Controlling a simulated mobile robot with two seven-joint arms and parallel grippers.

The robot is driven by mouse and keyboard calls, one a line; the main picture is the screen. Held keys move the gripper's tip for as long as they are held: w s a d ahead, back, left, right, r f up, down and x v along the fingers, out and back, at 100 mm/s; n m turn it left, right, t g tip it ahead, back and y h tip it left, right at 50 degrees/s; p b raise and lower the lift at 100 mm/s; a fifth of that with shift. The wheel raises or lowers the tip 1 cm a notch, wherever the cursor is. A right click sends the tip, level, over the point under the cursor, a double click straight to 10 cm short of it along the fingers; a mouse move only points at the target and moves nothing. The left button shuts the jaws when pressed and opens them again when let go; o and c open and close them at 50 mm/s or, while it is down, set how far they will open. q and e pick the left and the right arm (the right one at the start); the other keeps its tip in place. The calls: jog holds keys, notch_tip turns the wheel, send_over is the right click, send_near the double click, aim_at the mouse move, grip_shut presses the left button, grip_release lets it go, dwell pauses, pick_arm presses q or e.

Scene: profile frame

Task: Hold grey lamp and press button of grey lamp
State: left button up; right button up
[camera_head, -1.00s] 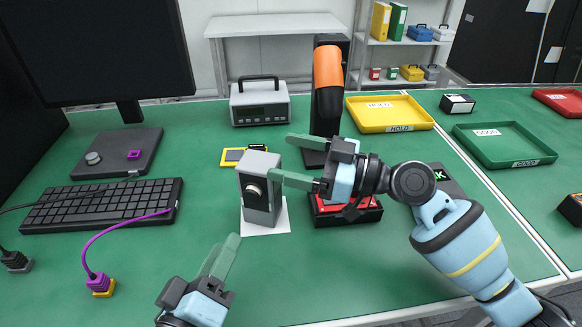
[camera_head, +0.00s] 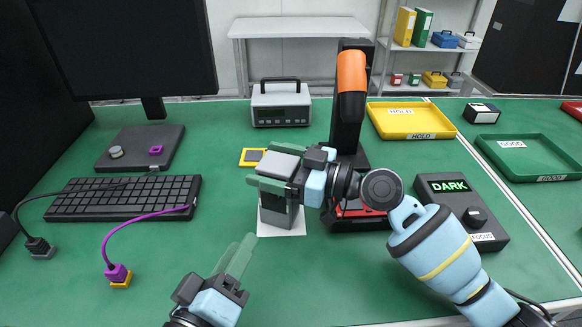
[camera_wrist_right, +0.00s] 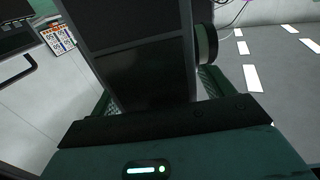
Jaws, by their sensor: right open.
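The grey lamp (camera_head: 277,214), an upright grey box, stands on a white square (camera_head: 291,228) on the green table. Its round front knob is hidden behind a finger in the head view but shows in the right wrist view (camera_wrist_right: 206,46). My right gripper (camera_head: 277,167) is open around the lamp's upper part, one finger in front and one behind. In the right wrist view the lamp body (camera_wrist_right: 145,60) fills the space between the fingers; I cannot tell if they touch it. My left gripper (camera_head: 243,255) is empty at the front, its fingers close together, apart from the lamp.
A black box (camera_head: 462,210) reading DARK stands right of my right arm. A keyboard (camera_head: 120,198) and purple cable (camera_head: 135,225) lie left.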

jog(key=shift+w+a, duration=0.15)
jog(key=shift+a, duration=0.25)
jog(key=c, duration=1.3)
pick_arm(q)
grip_shut()
dwell(0.3)
dwell(0.9)
